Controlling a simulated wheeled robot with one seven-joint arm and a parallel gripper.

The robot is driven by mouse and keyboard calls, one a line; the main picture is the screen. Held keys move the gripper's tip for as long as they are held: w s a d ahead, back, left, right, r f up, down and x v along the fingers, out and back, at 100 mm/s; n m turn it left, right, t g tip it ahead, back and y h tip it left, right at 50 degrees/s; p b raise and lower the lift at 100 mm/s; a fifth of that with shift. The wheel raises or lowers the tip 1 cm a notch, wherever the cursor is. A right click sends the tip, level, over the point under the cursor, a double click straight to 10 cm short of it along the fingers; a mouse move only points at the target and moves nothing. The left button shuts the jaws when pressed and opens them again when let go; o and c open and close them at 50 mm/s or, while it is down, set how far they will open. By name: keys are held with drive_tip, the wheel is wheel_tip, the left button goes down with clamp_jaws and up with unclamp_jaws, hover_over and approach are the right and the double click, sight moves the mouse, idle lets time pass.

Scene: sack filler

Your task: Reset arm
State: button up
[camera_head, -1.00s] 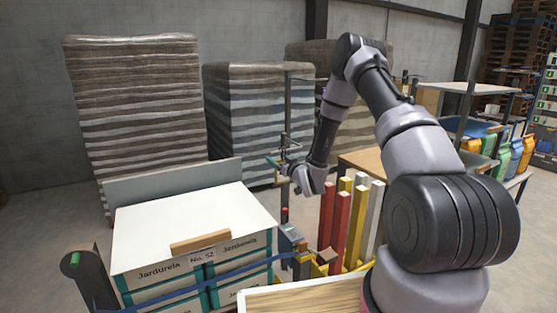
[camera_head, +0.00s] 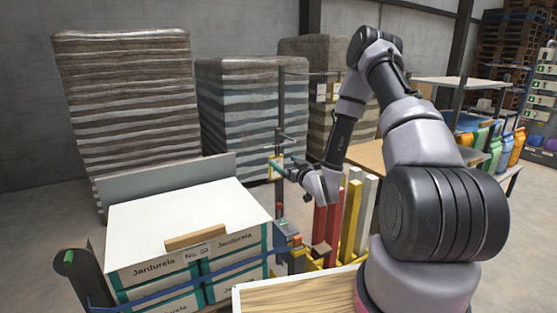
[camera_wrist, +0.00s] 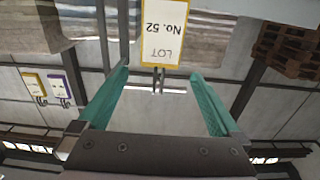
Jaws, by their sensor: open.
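My gripper (camera_head: 281,166) is open, with its teal fingers beside the dark post left of my forearm in the head view. In the wrist view its fingers (camera_wrist: 158,75) are spread wide with nothing between them but background and a small dark hook or clip. A yellow-edged white tag (camera_wrist: 167,35) reading "LOT No. 52" shows upside down just beyond the fingertips. In the head view the small yellow-edged tag (camera_head: 274,168) is at the post, close to the fingertips. I cannot tell the exact gap between tag and fingers.
A stack of Jardurela boxes (camera_head: 153,271) with a white top (camera_head: 180,217) stands at left. Red posts (camera_head: 321,230) and yellow posts (camera_head: 352,214) stand below my forearm. A wooden board (camera_head: 290,297) lies in front. Wrapped pallet stacks (camera_head: 128,100) stand behind.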

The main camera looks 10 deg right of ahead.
drive_tip(key=s+d+r+m+g+h, duration=0.2)
drive_tip(key=d+r+g+h, duration=0.1)
drive_tip(key=r, duration=0.7)
drive_tip(key=s+d+r+m+g+h, duration=0.2)
drive_tip(key=s+d+r, duration=0.15)
drive_tip(key=r, duration=0.65)
drive_tip(key=s+a+r+m+g, duration=0.1)
drive_tip(key=s+r, duration=0.2)
drive_tip(key=s, duration=0.6)
drive_tip(key=s+a+r+m+g+y, duration=0.1)
drive_tip(key=s+r, duration=0.3)
drive_tip(key=s, duration=0.6)
drive_tip(key=s+r+m+g, duration=0.1)
drive_tip(key=s+r+g, duration=0.2)
drive_tip(key=s, duration=0.6)
drive_tip(key=shift+s+a+r+m+y, duration=0.3)
drive_tip(key=shift+a+r+m, duration=0.1)
drive_tip(key=shift+r, duration=0.1)
